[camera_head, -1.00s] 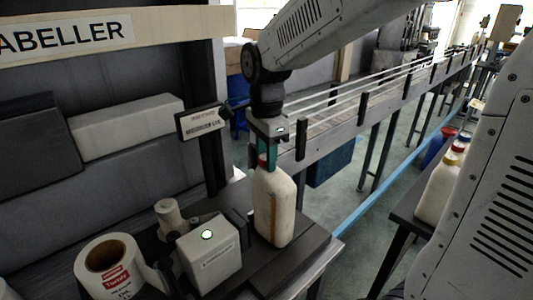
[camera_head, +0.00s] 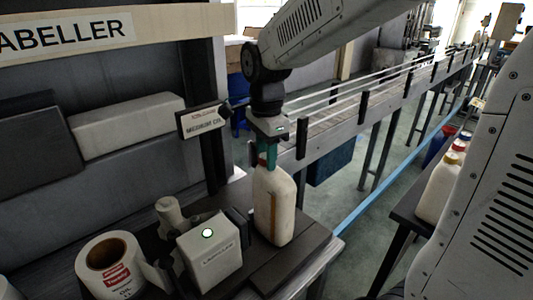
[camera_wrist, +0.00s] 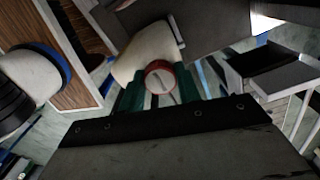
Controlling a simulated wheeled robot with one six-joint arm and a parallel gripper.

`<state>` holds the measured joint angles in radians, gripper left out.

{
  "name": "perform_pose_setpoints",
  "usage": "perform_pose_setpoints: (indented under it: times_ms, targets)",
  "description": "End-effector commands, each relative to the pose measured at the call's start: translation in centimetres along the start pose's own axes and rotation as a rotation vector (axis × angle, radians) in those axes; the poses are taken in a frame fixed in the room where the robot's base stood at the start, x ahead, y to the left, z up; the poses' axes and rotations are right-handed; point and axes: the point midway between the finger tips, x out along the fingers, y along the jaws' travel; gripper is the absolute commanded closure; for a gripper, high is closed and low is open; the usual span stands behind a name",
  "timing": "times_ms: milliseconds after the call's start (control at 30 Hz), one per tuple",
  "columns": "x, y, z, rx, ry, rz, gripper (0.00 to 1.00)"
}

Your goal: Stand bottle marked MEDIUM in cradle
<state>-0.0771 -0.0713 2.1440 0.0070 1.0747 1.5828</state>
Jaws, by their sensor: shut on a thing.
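A white bottle (camera_head: 274,207) with a red cap and an orange-brown stripe down its side stands upright on the dark labeller bench. My gripper (camera_head: 268,157) comes down from above with its teal fingers shut on the bottle's top, at the cap. In the wrist view the red cap (camera_wrist: 160,77) sits between the teal fingers (camera_wrist: 158,95), with the white body beyond. A small sign (camera_head: 204,121) reading MEDIUM OIL hangs on the labeller post. The dark cradle part (camera_head: 239,225) is beside the bottle; whether the base is fully seated is hidden.
A white labeller box (camera_head: 212,257) with a lit button is left of the bottle, and a label roll (camera_head: 108,266) is further left. A conveyor (camera_head: 340,122) runs behind. Other bottles (camera_head: 437,190) stand on a table at right.

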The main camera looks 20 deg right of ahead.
Motion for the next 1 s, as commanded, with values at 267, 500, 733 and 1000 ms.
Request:
perform_pose_setpoints:
  times_ms: [267,500,733,1000]
  targets:
    - [0.14,-0.04,0.0,0.0,0.0,-0.002,1.0]
    - [0.14,-0.04,0.0,0.0,0.0,-0.002,0.64]
    - [0.18,-0.02,0.0,0.0,0.0,-0.001,0.41]
    - [0.25,0.02,0.0,0.0,0.0,0.001,0.16]
